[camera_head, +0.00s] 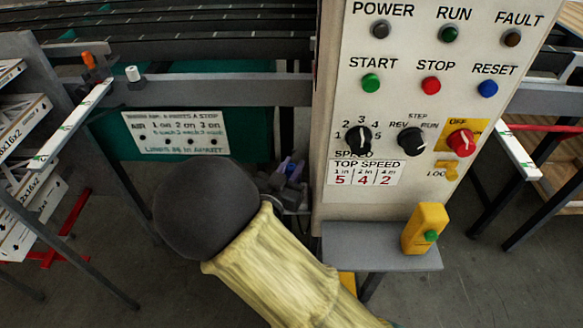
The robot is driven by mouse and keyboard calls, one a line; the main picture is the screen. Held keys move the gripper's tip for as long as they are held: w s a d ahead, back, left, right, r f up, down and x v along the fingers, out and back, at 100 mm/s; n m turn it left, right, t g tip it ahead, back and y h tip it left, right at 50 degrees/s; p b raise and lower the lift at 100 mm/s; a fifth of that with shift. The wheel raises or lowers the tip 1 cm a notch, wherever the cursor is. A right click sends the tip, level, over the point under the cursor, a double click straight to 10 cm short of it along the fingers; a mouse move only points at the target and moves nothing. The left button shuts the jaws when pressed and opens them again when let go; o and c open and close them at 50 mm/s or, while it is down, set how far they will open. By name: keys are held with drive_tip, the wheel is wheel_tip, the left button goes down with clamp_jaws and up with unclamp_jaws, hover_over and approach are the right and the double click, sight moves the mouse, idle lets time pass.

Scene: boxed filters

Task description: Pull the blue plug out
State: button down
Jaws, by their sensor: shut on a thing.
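My gripper (286,180) is small and partly hidden behind my arm, just left of the control panel's lower left edge. It is shut on a small bluish-purple piece, the blue plug (290,168), of which only a little shows. The grey rounded part and pale yellow sleeve of my arm cover much of the area in front of it. I cannot tell whether the plug is still seated in a socket or clear of it.
The control panel (405,95) stands right of my gripper, with a grey shelf (350,250) holding a yellow box with a green button (426,228). A white air sign (175,132) hangs behind. An orange piece (88,60) and a white cap (133,74) stand at the upper left.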

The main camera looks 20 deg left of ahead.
drive_tip(key=shift+r+p, duration=1.85)
drive_tip(key=shift+r, duration=0.35)
wheel_tip(320, 180, up, 9)
drive_tip(key=p, duration=0.7)
idle(0.4)
drive_tip(key=shift+d+f, duration=0.1)
drive_tip(key=shift+d, duration=0.05)
